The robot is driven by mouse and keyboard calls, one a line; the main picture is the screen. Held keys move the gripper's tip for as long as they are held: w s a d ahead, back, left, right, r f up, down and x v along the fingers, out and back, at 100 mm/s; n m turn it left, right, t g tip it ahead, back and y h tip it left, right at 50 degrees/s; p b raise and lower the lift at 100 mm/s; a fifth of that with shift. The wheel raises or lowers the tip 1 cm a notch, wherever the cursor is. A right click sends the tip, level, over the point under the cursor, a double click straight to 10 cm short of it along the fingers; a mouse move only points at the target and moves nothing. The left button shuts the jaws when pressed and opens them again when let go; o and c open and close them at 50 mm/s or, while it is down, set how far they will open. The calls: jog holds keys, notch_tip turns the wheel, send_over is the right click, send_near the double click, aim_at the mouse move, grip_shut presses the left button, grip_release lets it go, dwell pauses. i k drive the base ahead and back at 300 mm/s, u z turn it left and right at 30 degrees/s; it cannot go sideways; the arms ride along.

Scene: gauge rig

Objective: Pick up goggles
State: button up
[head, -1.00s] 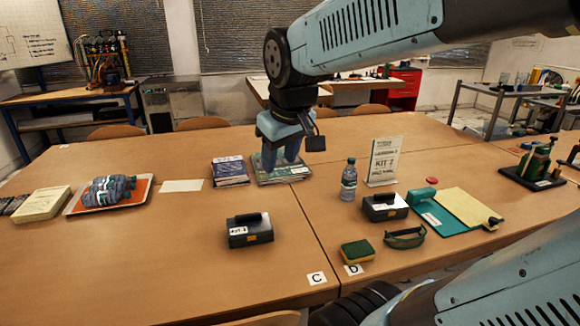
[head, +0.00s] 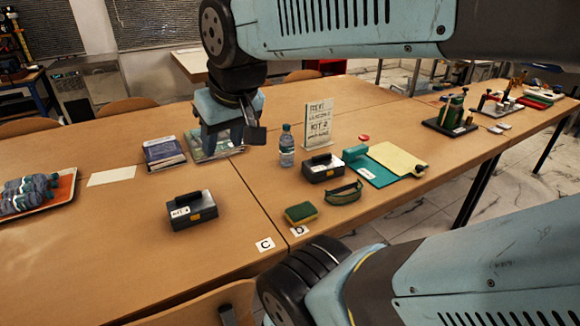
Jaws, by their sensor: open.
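The goggles (head: 344,192), dark green with a strap, lie on the table near its front edge, right of the yellow and green sponge. My gripper (head: 226,150) points down above the table, behind and left of the goggles, over a flat stack of printed material. It is open and well apart from the goggles. Its fingertips are partly hard to make out against the stack.
A sponge (head: 300,213) lies left of the goggles, a dark kit box (head: 322,168) behind them, and a teal board (head: 374,173) to their right. A water bottle (head: 286,147) and a sign (head: 318,124) stand behind. Another kit box (head: 190,210) sits left.

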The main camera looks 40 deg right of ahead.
aim_at(330, 198)
jog(key=z, duration=0.05)
jog(key=k, duration=0.5)
jog(key=u, duration=1.1)
jog(key=i, duration=0.1)
jog(key=z, duration=2.7)
jog(key=k, duration=0.65)
jog(key=u, duration=0.2)
jog(key=i, duration=1)
jog(key=u, duration=0.05)
